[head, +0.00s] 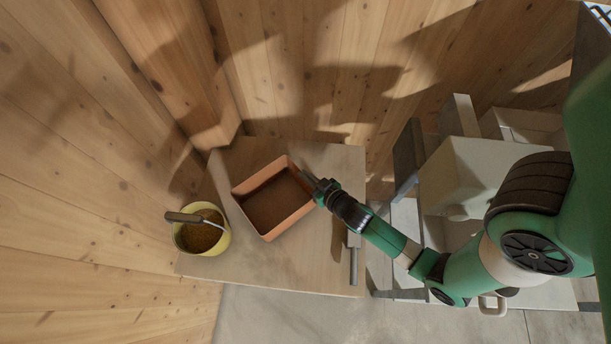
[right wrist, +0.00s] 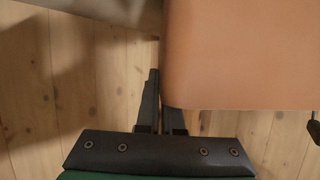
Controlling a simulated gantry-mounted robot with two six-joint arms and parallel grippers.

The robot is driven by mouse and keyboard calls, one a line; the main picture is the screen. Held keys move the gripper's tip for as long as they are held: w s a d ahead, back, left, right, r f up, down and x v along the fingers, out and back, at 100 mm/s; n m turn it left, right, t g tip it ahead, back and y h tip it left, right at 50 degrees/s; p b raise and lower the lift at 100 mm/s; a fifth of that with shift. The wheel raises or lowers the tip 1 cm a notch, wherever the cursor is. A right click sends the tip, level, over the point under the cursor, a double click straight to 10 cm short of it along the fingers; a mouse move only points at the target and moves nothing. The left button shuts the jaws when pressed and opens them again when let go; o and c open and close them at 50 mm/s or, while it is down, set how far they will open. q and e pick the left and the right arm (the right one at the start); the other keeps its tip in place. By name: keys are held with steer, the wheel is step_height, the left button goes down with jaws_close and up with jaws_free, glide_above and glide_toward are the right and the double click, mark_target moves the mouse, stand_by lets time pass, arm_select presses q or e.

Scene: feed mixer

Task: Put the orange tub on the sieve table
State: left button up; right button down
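The orange tub (head: 273,198) is rectangular with a brown interior. It is over the pale table (head: 315,253) in the head view; I cannot tell whether it touches the top. My right gripper (head: 308,179) is at the tub's right-hand wall. In the right wrist view the tub's smooth outer side (right wrist: 240,55) fills the upper right. The fingers (right wrist: 161,105) are close together with the tub's wall between them; one finger is partly hidden behind the tub. I cannot single out the sieve table for certain. My left gripper is not in view.
A yellow bucket (head: 190,240) holding brown grain and a dark-handled scoop (head: 186,217) stands left of the tub. Wooden plank walls (head: 100,120) close in behind and left. Pale boxy equipment (head: 465,175) stands at the right.

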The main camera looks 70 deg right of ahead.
steer(key=shift+f, duration=0.2)
steer(key=c, duration=1.1)
jaws_free()
steer(key=shift+o, duration=0.2)
steer(key=shift+r, duration=0.1)
steer(key=shift+r, duration=0.15)
steer(key=b+v, duration=0.3)
steer(key=v, duration=0.9)
